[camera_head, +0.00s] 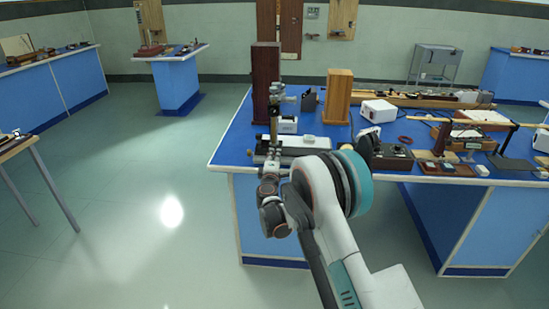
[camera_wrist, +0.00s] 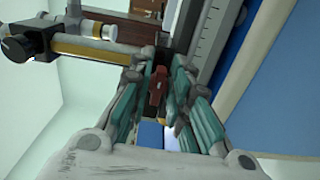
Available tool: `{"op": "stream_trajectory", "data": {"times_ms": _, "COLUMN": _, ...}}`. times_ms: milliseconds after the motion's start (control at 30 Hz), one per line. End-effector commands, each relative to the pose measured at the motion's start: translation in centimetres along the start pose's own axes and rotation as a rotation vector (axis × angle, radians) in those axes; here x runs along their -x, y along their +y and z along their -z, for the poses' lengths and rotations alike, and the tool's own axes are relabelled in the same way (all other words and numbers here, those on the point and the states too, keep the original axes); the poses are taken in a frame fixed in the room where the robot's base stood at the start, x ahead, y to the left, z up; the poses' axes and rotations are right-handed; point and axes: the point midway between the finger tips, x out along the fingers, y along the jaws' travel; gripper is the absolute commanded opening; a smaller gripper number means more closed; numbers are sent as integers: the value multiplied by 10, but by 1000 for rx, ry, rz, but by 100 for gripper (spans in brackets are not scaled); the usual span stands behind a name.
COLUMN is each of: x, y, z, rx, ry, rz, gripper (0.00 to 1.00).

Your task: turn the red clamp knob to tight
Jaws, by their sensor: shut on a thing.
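The red clamp knob (camera_wrist: 157,88) shows in the wrist view between the two fingers of my gripper (camera_wrist: 160,100). My gripper is shut on it, with a teal-padded finger on each side. The knob sits at the foot of an instrument with a brass tube (camera_wrist: 95,50) and a black eyepiece part (camera_wrist: 22,46). In the head view, the instrument stands upright near the bench's left front corner, its brass tube (camera_head: 274,128) above my gripper. In that view the knob is hidden behind my arm, and the fingertips are too small to make out.
A graduated metal rail (camera_wrist: 208,40) runs beside the fingers. On the blue bench (camera_head: 228,152), a dark wooden block (camera_head: 265,80) stands behind the instrument and a lighter block (camera_head: 339,95) to its right. A white box (camera_head: 379,110) is farther right.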

Motion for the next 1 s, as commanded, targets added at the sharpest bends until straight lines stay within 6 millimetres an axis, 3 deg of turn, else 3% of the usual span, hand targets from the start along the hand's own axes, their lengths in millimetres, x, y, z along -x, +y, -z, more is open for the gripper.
{"op": "stream_trajectory", "data": {"times_ms": 233, "x": 1, "y": -1, "z": -1, "rx": -1, "ry": -1, "rz": 1, "gripper": 0}}
{"op": "stream_trajectory", "data": {"times_ms": 267, "x": 1, "y": -1, "z": -1, "rx": -1, "ry": -1, "rz": 1, "gripper": 22}}
{"op": "stream_trajectory", "data": {"times_ms": 300, "x": 1, "y": -1, "z": -1, "rx": -1, "ry": -1, "rz": 1, "gripper": 28}}
{"op": "stream_trajectory", "data": {"times_ms": 700, "x": 5, "y": 0, "z": 0, "rx": 0, "ry": 0, "rz": 0, "gripper": 28}}
{"op": "stream_trajectory", "data": {"times_ms": 867, "x": 26, "y": 0, "z": 0, "rx": 1, "ry": 1, "rz": 0, "gripper": 28}}
{"op": "stream_trajectory", "data": {"times_ms": 1000, "x": 55, "y": 0, "z": 0, "rx": 0, "ry": 1, "rz": 0, "gripper": 28}}
